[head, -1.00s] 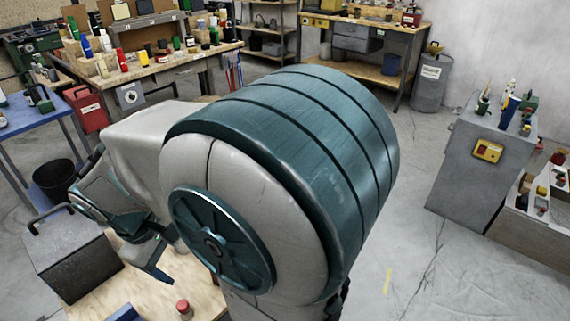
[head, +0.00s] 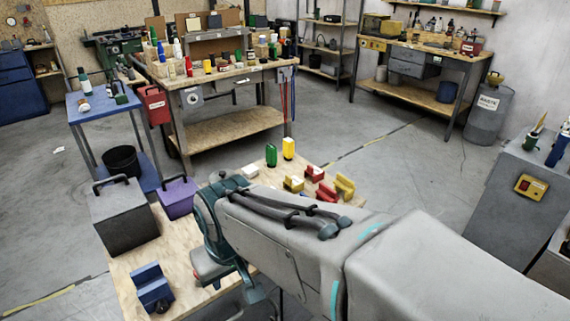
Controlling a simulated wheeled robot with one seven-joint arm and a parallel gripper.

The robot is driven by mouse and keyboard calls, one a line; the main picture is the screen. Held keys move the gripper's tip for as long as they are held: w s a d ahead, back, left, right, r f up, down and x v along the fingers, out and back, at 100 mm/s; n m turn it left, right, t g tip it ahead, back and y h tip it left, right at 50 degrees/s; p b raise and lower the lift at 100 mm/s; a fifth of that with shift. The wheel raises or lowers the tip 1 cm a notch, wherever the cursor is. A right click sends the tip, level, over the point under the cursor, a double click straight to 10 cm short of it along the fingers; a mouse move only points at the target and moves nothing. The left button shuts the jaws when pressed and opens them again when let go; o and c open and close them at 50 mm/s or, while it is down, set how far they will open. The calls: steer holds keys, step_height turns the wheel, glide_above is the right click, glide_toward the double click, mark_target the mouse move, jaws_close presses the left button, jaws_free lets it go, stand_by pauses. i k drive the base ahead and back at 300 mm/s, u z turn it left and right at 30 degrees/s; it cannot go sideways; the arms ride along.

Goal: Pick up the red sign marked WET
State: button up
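I cannot make out a sign that reads WET in this view. A red box-like thing with a white label (head: 153,105) hangs or stands by the left end of the wooden workbench; its lettering is too small to read. Low red pieces (head: 315,173) lie on the near plywood table beside yellow ones. My gripper (head: 232,280) is over the near table's right edge, left of my forearm, well apart from the labelled red thing. Its fingers are partly hidden by my wrist, so its opening is unclear. A bit of red shows at its left side.
The near plywood table (head: 130,272) bears a grey box (head: 122,218), a purple box (head: 177,197), a blue clamp-like piece (head: 151,287) and green and yellow bottles. Floor right of the workbench is clear.

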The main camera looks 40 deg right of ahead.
mark_target(318, 173)
steer(key=z, duration=2.95)
steer(key=i, duration=2.6)
steer(key=u, duration=3.1)
steer(key=i, duration=0.5)
steer(key=z, duration=0.05)
